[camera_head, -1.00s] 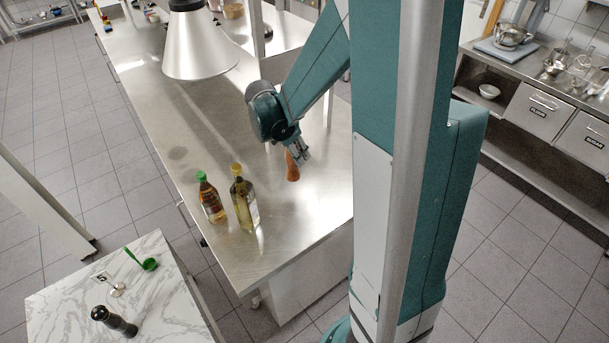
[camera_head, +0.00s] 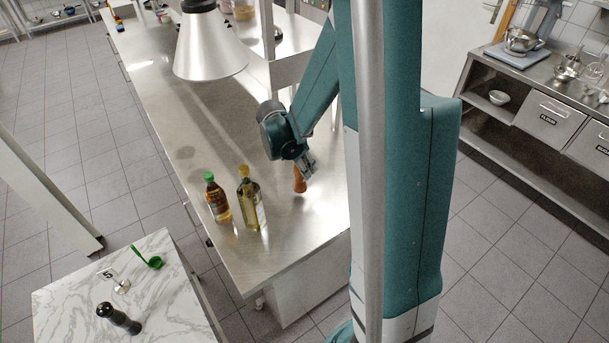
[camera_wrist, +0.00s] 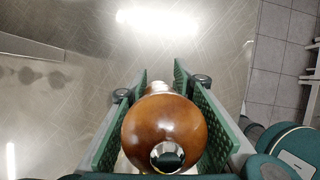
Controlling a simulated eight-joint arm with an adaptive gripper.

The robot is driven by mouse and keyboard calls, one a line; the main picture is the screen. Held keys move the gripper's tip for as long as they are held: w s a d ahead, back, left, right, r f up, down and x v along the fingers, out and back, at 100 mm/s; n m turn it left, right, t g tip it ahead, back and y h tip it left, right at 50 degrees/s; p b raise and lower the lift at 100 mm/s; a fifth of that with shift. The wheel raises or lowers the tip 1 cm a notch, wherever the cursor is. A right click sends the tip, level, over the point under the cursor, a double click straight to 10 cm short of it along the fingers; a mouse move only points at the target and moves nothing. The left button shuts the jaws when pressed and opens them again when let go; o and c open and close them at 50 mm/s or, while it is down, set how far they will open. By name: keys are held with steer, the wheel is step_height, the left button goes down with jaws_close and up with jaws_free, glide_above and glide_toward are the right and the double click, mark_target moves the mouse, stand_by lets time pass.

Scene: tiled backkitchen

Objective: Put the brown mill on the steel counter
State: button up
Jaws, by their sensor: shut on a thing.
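The brown mill (camera_head: 299,182) is in my gripper (camera_head: 306,168), over the right part of the steel counter (camera_head: 280,235). In the wrist view the mill (camera_wrist: 163,128) sits between the two green finger pads of my gripper (camera_wrist: 160,95), its round brown top and metal knob facing the camera. The gripper is shut on it. In the head view the mill hangs roughly upright below the fingers. Its lower end is at or close to the counter top; I cannot tell whether it touches. The bare steel surface (camera_wrist: 85,60) shows around it in the wrist view.
Two bottles, one with a green cap (camera_head: 217,198) and one with yellowish oil (camera_head: 250,202), stand left of the mill. A lamp shade (camera_head: 208,45) hangs over the counter. Counter around the mill is clear.

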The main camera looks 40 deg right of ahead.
steer(key=shift+f, duration=2)
steer(key=shift+f, duration=0.1)
steer(key=o, duration=1)
steer(key=shift+v, duration=6.15)
steer(key=shift+d, duration=0.1)
